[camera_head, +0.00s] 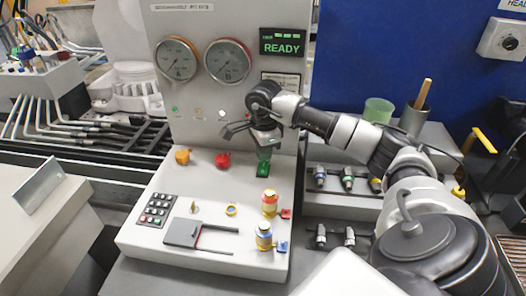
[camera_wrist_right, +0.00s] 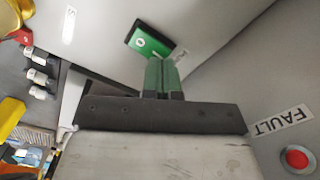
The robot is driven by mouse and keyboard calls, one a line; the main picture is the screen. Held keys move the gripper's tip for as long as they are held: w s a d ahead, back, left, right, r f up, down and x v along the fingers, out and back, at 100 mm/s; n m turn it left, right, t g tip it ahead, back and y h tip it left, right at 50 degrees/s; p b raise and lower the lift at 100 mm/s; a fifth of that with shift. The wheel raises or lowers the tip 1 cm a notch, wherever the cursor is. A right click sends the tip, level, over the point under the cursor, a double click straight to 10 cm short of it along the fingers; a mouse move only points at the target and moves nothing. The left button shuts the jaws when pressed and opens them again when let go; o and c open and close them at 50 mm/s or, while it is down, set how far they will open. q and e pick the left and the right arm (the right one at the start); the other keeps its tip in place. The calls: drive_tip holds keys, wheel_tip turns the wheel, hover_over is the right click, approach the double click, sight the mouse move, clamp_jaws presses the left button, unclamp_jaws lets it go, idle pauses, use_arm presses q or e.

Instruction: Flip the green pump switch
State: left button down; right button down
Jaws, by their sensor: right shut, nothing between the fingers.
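The green pump switch (camera_head: 263,169) is a small green rocker in a dark frame on the sloped top of the grey console. It also shows in the right wrist view (camera_wrist_right: 150,43), just beyond my fingertips. My right gripper (camera_head: 264,155) points down over the switch, with its tips close to it. In the wrist view its two green-padded fingers (camera_wrist_right: 161,64) are together with nothing between them. I cannot tell if the tips touch the switch. My left gripper is in neither view.
A red knob (camera_head: 222,160) and an orange knob (camera_head: 182,156) sit left of the switch. The upright panel behind holds two gauges (camera_head: 227,62) and a READY display (camera_head: 283,43). A red button (camera_wrist_right: 297,159) is by a FAULT label.

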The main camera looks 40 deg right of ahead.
sight(264, 164)
drive_tip(key=shift+f+b, duration=0.9)
drive_tip(key=shift+f, duration=0.35)
idle(0.3)
drive_tip(key=shift+r, duration=0.2)
drive_tip(key=shift+r+p, duration=0.55)
drive_tip(key=shift+p, duration=0.1)
drive_tip(key=shift+r+p, duration=1.9)
drive_tip(key=shift+r, duration=0.95)
drive_tip(key=shift+f, duration=0.1)
